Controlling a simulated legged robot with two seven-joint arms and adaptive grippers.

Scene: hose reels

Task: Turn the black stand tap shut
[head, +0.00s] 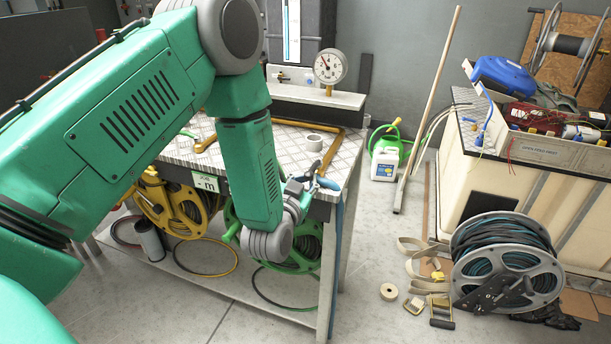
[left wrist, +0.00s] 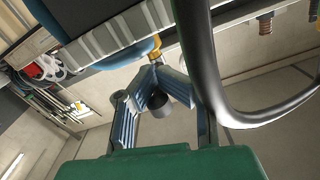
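My left gripper (head: 312,180) is at the right front corner of the workbench (head: 342,158), beside blue and dark parts there. In the left wrist view, its ribbed blue-grey fingers (left wrist: 157,76) converge and their tips look shut together. A brass fitting (left wrist: 155,53) and a rounded blue part (left wrist: 128,56) show just beyond the tips. I cannot tell whether anything thin is between them. A thick black curved pipe or hose (left wrist: 238,118) passes close on the right. I cannot pick out the black stand tap for certain; my arm hides part of the bench. My right gripper is out of view.
A gauge (head: 330,68) stands at the bench back. Yellow (head: 160,205) and green (head: 303,262) hose reels sit under the bench. A white jug (head: 385,163), leaning pole (head: 428,100) and large grey reel (head: 547,282) stand to the right. Some floor between is clear.

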